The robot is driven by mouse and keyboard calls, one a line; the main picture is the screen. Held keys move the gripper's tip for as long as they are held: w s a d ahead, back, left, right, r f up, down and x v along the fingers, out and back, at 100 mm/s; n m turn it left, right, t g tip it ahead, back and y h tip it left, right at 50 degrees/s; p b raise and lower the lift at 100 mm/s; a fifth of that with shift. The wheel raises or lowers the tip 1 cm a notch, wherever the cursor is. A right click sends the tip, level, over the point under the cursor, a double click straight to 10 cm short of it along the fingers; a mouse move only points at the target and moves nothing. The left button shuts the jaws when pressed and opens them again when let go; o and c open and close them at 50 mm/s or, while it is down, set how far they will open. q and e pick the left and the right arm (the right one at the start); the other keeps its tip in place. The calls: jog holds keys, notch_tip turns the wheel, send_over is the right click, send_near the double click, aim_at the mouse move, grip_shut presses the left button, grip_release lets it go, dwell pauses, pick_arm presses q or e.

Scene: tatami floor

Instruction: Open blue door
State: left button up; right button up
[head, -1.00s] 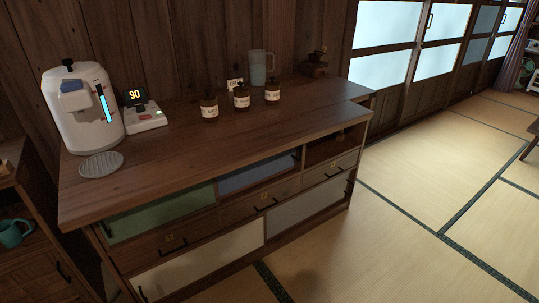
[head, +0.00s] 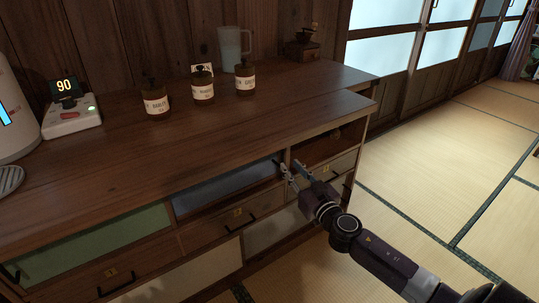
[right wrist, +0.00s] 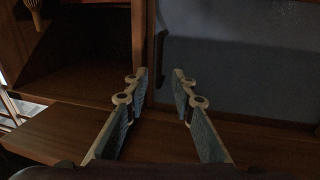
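The blue door (head: 222,186) is a flat panel in the upper middle of the wooden cabinet. Its dark upright handle is near its right edge, mostly behind my gripper in the head view; the handle (right wrist: 161,45) shows clearly in the right wrist view, beside the blue panel (right wrist: 245,60). My right gripper (head: 290,167) is in front of that edge, fingers apart and empty. In the right wrist view its fingertips (right wrist: 162,75) lie either side of the handle's lower part; I cannot tell whether they touch it. My left gripper is not in view.
A green door (head: 95,243) is left of the blue one, an open compartment (head: 325,145) right. Drawers and pale doors are below. Bottles (head: 203,88), a pitcher (head: 234,48), a scale (head: 70,118) and a grinder (head: 303,45) stand on top. Tatami (head: 430,170) at right is clear.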

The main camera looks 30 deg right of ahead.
aim_at(283, 157)
jog(key=shift+w+d+r, duration=0.1)
jog(key=shift+w, duration=0.6)
jog(key=w, duration=0.4)
jog(key=shift+w+d, duration=0.1)
jog(key=shift+d, duration=0.2)
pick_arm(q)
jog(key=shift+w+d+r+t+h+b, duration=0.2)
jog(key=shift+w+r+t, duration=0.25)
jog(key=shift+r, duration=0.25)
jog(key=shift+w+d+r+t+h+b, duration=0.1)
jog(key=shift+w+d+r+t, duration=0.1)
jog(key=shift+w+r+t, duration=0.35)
pick_arm(e)
jog(key=shift+w+d, duration=0.1)
jog(key=shift+w, duration=0.7)
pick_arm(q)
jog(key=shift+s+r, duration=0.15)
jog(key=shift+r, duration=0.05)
pick_arm(e)
jog(key=shift+c, duration=0.3)
grip_shut()
